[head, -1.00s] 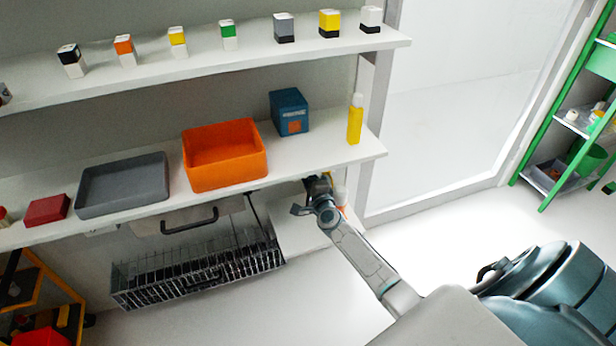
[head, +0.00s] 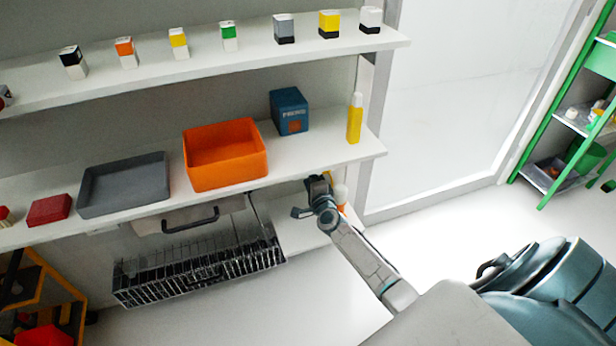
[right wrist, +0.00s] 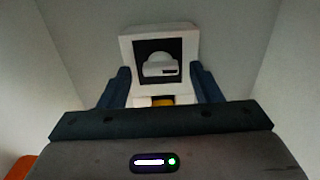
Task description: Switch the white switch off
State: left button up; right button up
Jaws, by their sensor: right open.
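In the right wrist view, a white switch (right wrist: 160,66) with a square white frame, a dark recess and a rounded white piece inside is straight ahead. My right gripper (right wrist: 162,82) is open, with one dark finger on each side of the switch's lower part. I cannot tell whether the fingers touch it. A small yellow part shows below the frame. In the head view, my right gripper (head: 318,188) is just under the right end of the lower shelf; the switch is not clearly visible there. My left gripper is not in view.
The lower shelf (head: 345,152) holds an orange bin (head: 225,155), a grey tray (head: 122,185), a blue box (head: 290,111) and a yellow bottle (head: 355,120). An orange-and-white bottle (head: 341,196) stands close to my right gripper. A wire basket (head: 200,272) is left of it.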

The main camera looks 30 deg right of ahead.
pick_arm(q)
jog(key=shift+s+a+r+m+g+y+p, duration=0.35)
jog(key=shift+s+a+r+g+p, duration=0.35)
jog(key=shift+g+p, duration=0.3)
pick_arm(e)
jog(key=v, duration=1)
jog(key=shift+s, duration=0.2)
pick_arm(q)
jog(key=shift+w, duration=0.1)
